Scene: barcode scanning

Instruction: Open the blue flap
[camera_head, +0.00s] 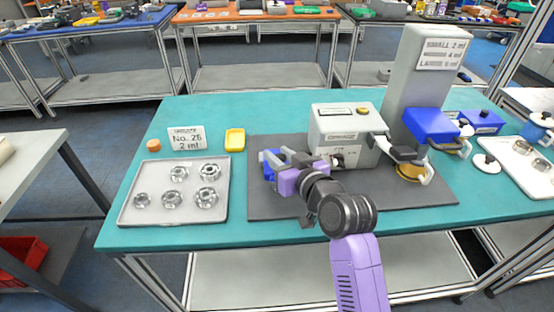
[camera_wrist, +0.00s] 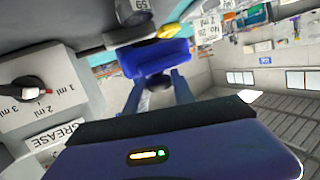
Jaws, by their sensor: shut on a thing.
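The blue flap (camera_wrist: 155,58) is at the upper middle of the wrist view, between and beyond the fingertips of my gripper (camera_wrist: 156,75). In the head view, a small part of the blue flap (camera_head: 268,163) shows at the left side of the grey grease machine (camera_head: 335,122). My purple gripper (camera_head: 279,167) reaches in from the right and is shut on the flap, hiding much of it. How far the flap is turned cannot be told. The machine's side with a knob (camera_wrist: 28,90) and ml marks shows at the left of the wrist view.
A metal tray (camera_head: 128,215) with several bearings lies left of the dark mat (camera_head: 420,193). A sign (camera_head: 187,138) and a yellow dish (camera_head: 235,139) stand behind it. A tall grey column (camera_head: 405,85) and a blue box (camera_head: 432,126) stand at the right.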

